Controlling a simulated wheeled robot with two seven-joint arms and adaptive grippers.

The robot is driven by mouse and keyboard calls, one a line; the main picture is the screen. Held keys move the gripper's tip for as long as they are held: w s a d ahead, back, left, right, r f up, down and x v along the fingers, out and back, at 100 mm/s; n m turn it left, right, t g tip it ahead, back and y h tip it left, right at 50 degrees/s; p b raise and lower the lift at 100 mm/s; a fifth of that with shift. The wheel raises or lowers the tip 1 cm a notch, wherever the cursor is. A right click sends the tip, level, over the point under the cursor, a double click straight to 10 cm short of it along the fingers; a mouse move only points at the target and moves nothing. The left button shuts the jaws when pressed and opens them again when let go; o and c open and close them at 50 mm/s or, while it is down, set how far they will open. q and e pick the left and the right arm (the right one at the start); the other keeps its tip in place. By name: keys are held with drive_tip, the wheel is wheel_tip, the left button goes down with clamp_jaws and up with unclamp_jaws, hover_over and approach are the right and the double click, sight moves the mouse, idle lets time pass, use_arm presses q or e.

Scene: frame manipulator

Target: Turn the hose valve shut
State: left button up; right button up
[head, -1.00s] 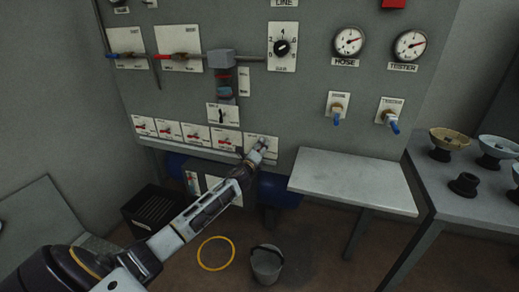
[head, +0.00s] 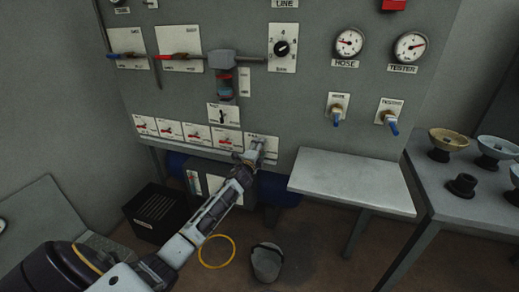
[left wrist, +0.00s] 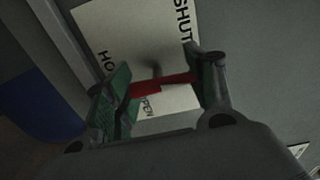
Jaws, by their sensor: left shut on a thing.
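The hose valve is the rightmost valve in the low row on the grey panel. Its white plate (left wrist: 120,35) carries SHUT, OPEN and a partly hidden word starting HO. Its red handle (left wrist: 160,85) lies between the two fingers of my left gripper (left wrist: 157,88), which is shut on it. In the head view my left gripper (head: 256,149) reaches up to the plate (head: 270,143) and hides the handle. My right gripper is not in view.
Several similar red-handled valves (head: 196,134) sit left of the hose valve. A grey shelf (head: 350,180) juts out to its right. The HOSE gauge (head: 348,43) is above. A bucket (head: 267,262) and a yellow ring (head: 216,251) are on the floor.

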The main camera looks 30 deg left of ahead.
use_arm(q)
drive_tip(key=shift+a, duration=0.25)
drive_tip(key=o, duration=0.9)
drive_tip(key=shift+o, duration=0.8)
drive_tip(key=shift+d, duration=0.1)
drive_tip(key=shift+s+f, duration=0.1)
drive_tip(key=shift+s, duration=0.05)
drive_tip(key=v, duration=1.1)
drive_tip(key=shift+s+d, duration=0.2)
drive_tip(key=shift+s, duration=0.15)
